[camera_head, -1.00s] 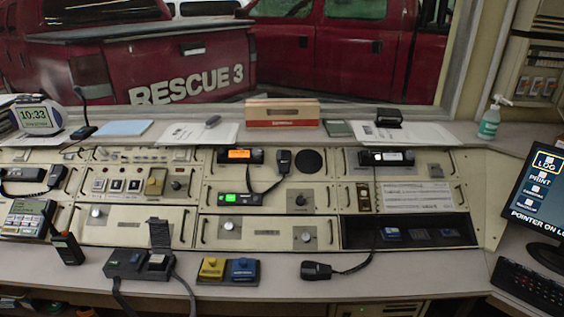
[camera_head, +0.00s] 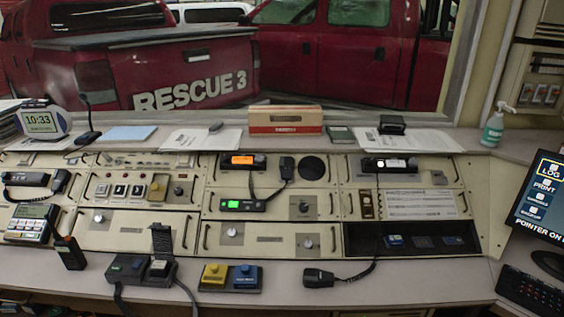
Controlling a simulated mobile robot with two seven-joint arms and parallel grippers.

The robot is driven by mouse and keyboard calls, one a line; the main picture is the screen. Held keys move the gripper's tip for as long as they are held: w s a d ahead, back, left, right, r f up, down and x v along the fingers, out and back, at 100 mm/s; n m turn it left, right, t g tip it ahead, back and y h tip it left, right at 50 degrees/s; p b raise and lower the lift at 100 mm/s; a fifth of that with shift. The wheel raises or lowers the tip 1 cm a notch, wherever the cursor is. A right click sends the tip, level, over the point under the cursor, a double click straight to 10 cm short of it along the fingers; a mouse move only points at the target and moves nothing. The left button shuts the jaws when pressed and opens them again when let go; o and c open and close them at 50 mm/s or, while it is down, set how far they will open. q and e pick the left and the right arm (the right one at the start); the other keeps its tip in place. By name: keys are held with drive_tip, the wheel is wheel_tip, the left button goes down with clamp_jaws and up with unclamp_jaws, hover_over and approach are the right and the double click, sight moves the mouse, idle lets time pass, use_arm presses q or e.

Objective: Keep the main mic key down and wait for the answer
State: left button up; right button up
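I cannot read which key is labelled the main mic key. A black desk unit (camera_head: 128,267) at the front left has keys and a raised cover (camera_head: 161,238). Beside it a plate carries a yellow key (camera_head: 214,274) and a blue key (camera_head: 245,276). A black hand mic (camera_head: 318,278) lies on the front ledge, its cord running up to the right. Another hand mic (camera_head: 287,167) hangs on the panel by a radio with an orange display (camera_head: 242,160). A gooseneck mic (camera_head: 88,137) stands at the back left. Neither gripper is in view, and nothing touches any key.
A handheld radio (camera_head: 70,253) stands at the left. A clock (camera_head: 42,121), papers (camera_head: 198,139), a box (camera_head: 285,120) and a pump bottle (camera_head: 493,127) line the back shelf. A monitor (camera_head: 540,195) and keyboard (camera_head: 535,292) are at right. The front ledge (camera_head: 420,288) is clear right of the hand mic.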

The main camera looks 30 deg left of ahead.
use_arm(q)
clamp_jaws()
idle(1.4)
